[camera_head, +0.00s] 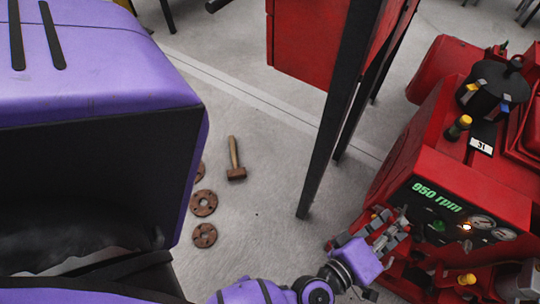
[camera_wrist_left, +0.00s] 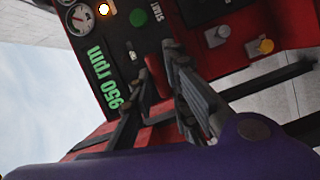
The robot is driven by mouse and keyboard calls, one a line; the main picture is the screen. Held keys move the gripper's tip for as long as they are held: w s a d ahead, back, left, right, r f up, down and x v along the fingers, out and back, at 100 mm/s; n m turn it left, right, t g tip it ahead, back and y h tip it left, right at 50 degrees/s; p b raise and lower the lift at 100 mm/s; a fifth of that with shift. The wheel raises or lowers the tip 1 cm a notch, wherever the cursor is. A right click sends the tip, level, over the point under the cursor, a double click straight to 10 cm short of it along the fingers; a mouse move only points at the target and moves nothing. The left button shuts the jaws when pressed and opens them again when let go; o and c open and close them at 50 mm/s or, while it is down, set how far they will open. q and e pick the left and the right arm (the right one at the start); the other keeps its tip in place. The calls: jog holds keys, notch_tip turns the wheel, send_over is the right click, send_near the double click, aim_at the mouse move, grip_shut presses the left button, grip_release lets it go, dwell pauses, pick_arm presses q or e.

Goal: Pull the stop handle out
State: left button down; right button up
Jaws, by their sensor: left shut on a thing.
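My left gripper (camera_head: 388,224) is at the left part of the control panel (camera_head: 437,207) on the red pump engine, just left of the green button (camera_head: 438,226). In the left wrist view, the fingers of my left gripper (camera_wrist_left: 156,66) straddle something dark red low on the panel (camera_wrist_left: 112,45). They are shut on it. My right gripper is not in view.
The panel has a "950 rpm" readout, a lit orange lamp (camera_head: 466,227) and round gauges (camera_head: 482,221). A black post (camera_head: 335,120) under a red box (camera_head: 310,45) stands nearby. A hammer (camera_head: 235,160) and rusty flanges (camera_head: 204,203) lie on the floor.

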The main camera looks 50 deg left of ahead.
pick_arm(q)
jog(key=shift+s, duration=0.2)
jog(key=c, duration=1.8)
grip_release()
jog(key=shift+o, duration=0.2)
jog(key=s, duration=1.2)
jog(key=shift+a+r, duration=0.4)
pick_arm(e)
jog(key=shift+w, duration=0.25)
